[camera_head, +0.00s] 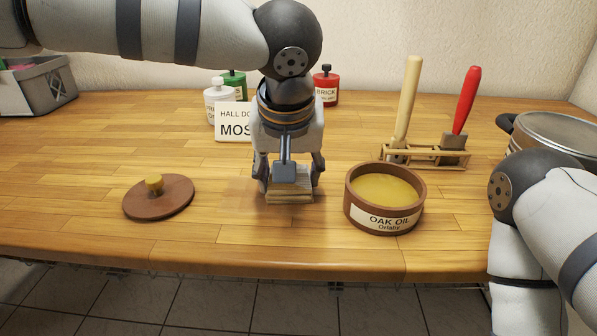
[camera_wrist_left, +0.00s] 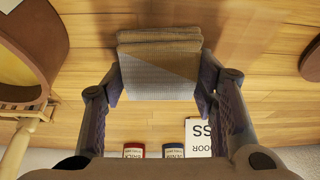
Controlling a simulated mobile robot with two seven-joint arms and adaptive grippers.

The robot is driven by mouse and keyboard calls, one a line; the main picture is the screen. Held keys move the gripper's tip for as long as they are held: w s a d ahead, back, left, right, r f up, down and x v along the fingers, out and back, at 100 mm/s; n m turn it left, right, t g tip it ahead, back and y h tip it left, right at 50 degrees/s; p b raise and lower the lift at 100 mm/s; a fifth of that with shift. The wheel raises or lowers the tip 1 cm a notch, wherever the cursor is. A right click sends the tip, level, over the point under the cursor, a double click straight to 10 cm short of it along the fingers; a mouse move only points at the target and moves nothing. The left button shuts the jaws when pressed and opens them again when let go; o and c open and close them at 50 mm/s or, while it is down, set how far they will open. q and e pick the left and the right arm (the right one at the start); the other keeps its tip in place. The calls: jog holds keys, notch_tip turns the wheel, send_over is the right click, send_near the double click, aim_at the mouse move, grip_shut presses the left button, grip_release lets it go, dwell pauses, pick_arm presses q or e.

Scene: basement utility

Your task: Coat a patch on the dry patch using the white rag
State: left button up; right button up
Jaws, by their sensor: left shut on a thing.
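My left gripper (camera_head: 289,180) is shut on the white rag (camera_head: 290,197), a folded cloth that looks beige, at the middle of the wooden worktop. In the left wrist view the rag (camera_wrist_left: 160,65) sits between the two fingers (camera_wrist_left: 160,88). It is low over the wood; I cannot tell whether it touches. A round brown tub (camera_head: 358,212) labelled "OAK OIL" stands open just right of the rag, with yellowish oil (camera_head: 385,189) inside. I cannot make out a distinct dry patch; the arm and rag hide part of the top. My right gripper is out of view.
A round brown lid (camera_head: 175,200) with a yellow knob lies left. Behind stand a sign (camera_head: 232,130) and white, green and red bottles (camera_head: 326,88). A rack (camera_head: 425,157) with two handled tools stands back right, near a metal pot (camera_head: 557,135). A grey crate (camera_head: 45,88) is far left.

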pick_arm(q)
jog(key=shift+w+a+f, duration=0.1)
jog(key=shift+a, duration=5.3)
jog(key=shift+d+r, duration=0.1)
jog(key=shift+r, duration=0.1)
jog(key=shift+r, duration=2.95)
notch_tip(320, 180, up, 3)
jog(key=shift+r, duration=0.1)
